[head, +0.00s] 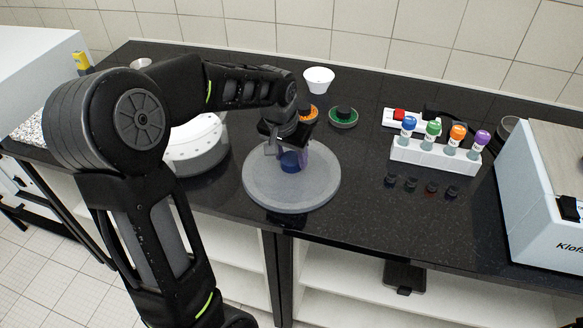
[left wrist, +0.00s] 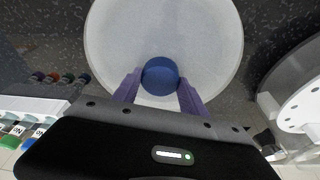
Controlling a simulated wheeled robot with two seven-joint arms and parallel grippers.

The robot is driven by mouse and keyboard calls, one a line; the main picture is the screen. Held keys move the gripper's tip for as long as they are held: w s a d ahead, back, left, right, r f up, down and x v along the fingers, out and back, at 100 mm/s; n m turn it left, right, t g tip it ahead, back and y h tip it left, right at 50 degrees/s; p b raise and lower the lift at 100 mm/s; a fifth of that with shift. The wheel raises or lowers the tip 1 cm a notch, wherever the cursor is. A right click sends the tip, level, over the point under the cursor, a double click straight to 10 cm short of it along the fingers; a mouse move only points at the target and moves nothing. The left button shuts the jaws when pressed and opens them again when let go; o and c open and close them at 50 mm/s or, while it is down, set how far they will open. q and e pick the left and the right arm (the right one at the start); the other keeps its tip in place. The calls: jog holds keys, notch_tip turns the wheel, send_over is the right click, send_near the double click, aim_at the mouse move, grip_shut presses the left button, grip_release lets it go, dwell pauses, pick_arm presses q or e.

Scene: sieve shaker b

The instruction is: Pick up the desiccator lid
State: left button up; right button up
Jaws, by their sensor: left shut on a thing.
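The desiccator lid (head: 268,190) is a round, translucent grey disc with a blue knob (head: 290,161) at its middle. In the head view it is at the front middle of the black counter; I cannot tell if it touches the counter. My left gripper (head: 288,158) is above the lid, shut on the blue knob. In the left wrist view the purple fingers (left wrist: 158,92) are on either side of the knob (left wrist: 160,75), and the lid (left wrist: 205,35) fills the upper middle. The white desiccator base (head: 198,150) is left of the lid, partly hidden by my arm. My right gripper is not seen.
A white rack (head: 432,157) with several coloured-cap bottles stands to the right, with small black pieces (head: 410,184) before it. Behind are a white bowl (head: 319,80) and a green dish (head: 343,118). A large white machine (head: 545,200) is at the far right.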

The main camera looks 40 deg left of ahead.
aim_at(291, 158)
pick_arm(q)
grip_shut()
notch_tip(291, 158, up, 10)
jog(key=b, duration=0.1)
dwell(0.7)
dwell(0.4)
